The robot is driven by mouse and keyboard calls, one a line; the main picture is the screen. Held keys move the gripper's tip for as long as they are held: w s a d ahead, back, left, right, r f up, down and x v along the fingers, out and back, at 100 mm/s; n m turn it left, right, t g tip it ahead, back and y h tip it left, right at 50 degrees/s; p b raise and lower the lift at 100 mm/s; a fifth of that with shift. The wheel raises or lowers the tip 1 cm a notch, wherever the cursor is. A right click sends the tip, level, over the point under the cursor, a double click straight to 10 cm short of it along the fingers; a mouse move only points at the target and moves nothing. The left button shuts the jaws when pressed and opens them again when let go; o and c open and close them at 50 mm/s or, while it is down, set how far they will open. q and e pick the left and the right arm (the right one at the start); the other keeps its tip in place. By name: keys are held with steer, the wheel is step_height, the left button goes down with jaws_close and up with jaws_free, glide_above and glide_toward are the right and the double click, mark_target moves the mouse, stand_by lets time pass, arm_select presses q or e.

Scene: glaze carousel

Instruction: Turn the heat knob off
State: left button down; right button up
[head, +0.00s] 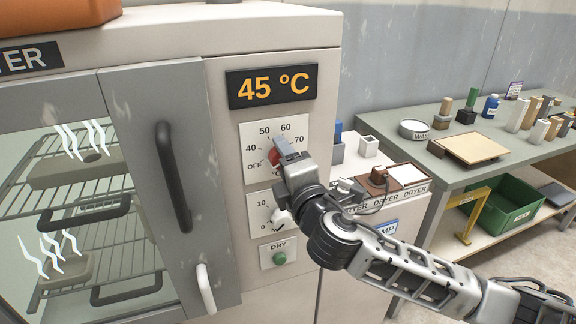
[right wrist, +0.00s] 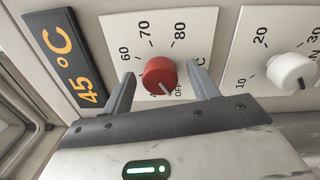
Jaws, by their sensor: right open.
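The red heat knob (head: 273,158) sits on a white dial plate (head: 255,133) marked OFF and 40 upward, below a display (head: 271,87) reading 45 °C. My right gripper (head: 284,155) is at the knob and partly hides it. In the right wrist view the red knob (right wrist: 159,74) lies between the two open fingers, with a gap visible on each side. Its pale pointer is toward the side with the OFF mark, near the 4 of 40; the exact setting is hard to read. My left gripper is not in view.
A white timer knob (right wrist: 291,71) is on the plate beside the heat dial. A green DRY button (head: 280,258) is below. The dryer door has a black handle (head: 172,175). A bench (head: 400,147) with blocks and a green crate (head: 505,203) stand at right.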

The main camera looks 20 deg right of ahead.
arm_select(q)
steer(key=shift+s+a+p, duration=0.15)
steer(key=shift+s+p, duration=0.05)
steer(key=shift+p, duration=0.35)
arm_select(e)
steer(key=s, duration=1.6)
steer(key=shift+d+f, duration=0.3)
